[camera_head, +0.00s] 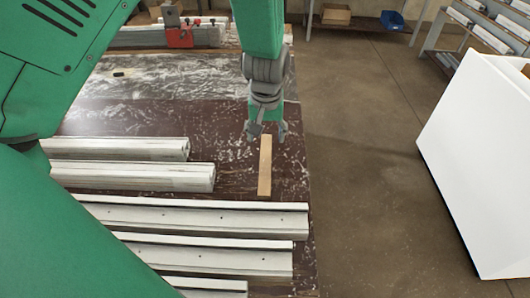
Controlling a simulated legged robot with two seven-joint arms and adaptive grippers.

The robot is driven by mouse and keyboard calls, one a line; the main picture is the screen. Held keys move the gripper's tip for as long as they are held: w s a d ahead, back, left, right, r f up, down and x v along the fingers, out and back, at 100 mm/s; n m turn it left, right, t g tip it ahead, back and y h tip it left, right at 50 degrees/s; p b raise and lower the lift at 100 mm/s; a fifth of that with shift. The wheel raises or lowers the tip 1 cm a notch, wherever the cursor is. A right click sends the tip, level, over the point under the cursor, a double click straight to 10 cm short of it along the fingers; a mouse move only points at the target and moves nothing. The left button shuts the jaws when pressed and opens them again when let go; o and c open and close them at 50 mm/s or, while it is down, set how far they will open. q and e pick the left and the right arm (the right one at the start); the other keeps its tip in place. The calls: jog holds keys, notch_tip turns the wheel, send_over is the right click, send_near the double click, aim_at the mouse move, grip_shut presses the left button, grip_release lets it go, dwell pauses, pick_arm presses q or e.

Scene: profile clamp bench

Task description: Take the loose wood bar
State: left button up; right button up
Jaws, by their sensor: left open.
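The loose wood bar (265,168) is a short, light tan strip lying on the dark bench top (225,130), near its right edge. It points away from me, towards the back of the bench. My left gripper (267,134) is open, with its fingers pointing down at the far end of the bar. One finger shows on each side of that end. I cannot tell whether the fingers touch the bar or how high they are above the bench. My right gripper is not in view.
Several white profiles (200,216) lie on the bench in front and to the left of the bar. A red clamp (179,37) stands at the back on another profile. A white box-like panel (485,165) stands at the right, with open floor (365,170) between.

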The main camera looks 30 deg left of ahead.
pick_arm(q)
send_near(264, 162)
jog(key=shift+s+d+f, duration=0.2)
jog(key=shift+d+f, duration=0.55)
jog(key=shift+d, duration=0.05)
jog(key=a+f, duration=0.1)
jog(key=f, duration=0.2)
jog(key=a+f, duration=0.1)
jog(key=shift+w+a+f, duration=0.25)
jog(key=shift+w+a, duration=0.1)
jog(key=shift+w, duration=0.05)
jog(key=f, duration=0.2)
jog(key=w+d+f+p, duration=0.1)
jog(key=shift+d+f, duration=0.15)
jog(key=shift+d, duration=0.15)
jog(key=shift+s+a, duration=0.1)
jog(key=shift+a, duration=0.25)
jog(key=c, duration=1.1)
jog(key=shift+a+f, duration=0.1)
jog(key=shift+a, duration=0.2)
jog(key=shift+c, duration=0.7)
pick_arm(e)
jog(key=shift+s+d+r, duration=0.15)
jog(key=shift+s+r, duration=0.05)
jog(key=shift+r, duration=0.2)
